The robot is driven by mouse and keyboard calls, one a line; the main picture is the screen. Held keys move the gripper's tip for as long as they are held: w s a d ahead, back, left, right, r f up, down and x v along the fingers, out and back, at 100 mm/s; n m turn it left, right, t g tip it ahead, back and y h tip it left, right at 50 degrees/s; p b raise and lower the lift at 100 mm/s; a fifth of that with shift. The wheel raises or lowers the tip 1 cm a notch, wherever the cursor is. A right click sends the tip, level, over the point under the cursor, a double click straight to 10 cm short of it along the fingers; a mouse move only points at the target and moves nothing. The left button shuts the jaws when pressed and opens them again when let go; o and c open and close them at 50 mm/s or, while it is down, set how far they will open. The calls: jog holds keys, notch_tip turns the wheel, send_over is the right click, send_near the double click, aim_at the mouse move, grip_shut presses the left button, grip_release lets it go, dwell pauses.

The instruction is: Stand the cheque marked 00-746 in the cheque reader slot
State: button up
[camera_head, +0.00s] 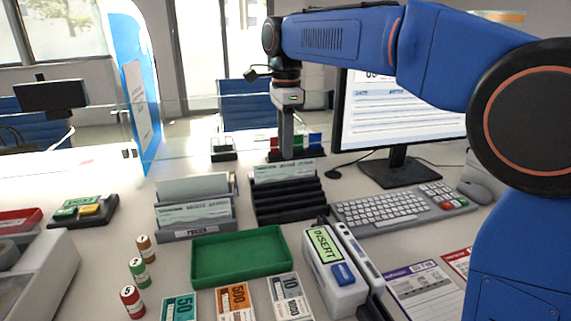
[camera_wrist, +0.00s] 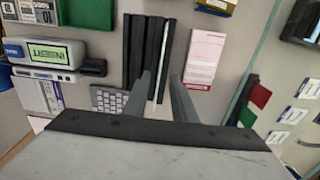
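The cheque reader (camera_head: 335,270) is a white unit with a lit INSERT display and a narrow slot along its right side; it also shows at the left of the wrist view (camera_wrist: 45,52). A pale green cheque (camera_head: 284,173) stands in the back of a black stepped rack (camera_head: 290,204). In the wrist view the rack (camera_wrist: 137,50) shows from above with a thin pale cheque edge (camera_wrist: 165,48) in it. More cheques (camera_head: 196,212) stand in a grey holder to the left. The cheque numbers are too small to read. My gripper (camera_head: 287,155) is above the rack, its fingers (camera_wrist: 160,75) apart and empty.
A green tray (camera_head: 240,257) lies in front of the rack, with banknote stacks (camera_head: 236,303) before it. A keyboard (camera_head: 400,205) and monitor (camera_head: 400,115) stand to the right. Ink-stamp-like cylinders (camera_head: 139,270) stand at left. A glass screen runs behind the counter.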

aim_at(285, 163)
jog(key=shift+f, duration=2.9)
jog(key=shift+c, duration=0.3)
grip_shut()
notch_tip(285, 163, up, 12)
jog(key=shift+f, duration=0.25)
jog(key=shift+s, duration=0.1)
dwell(0.4)
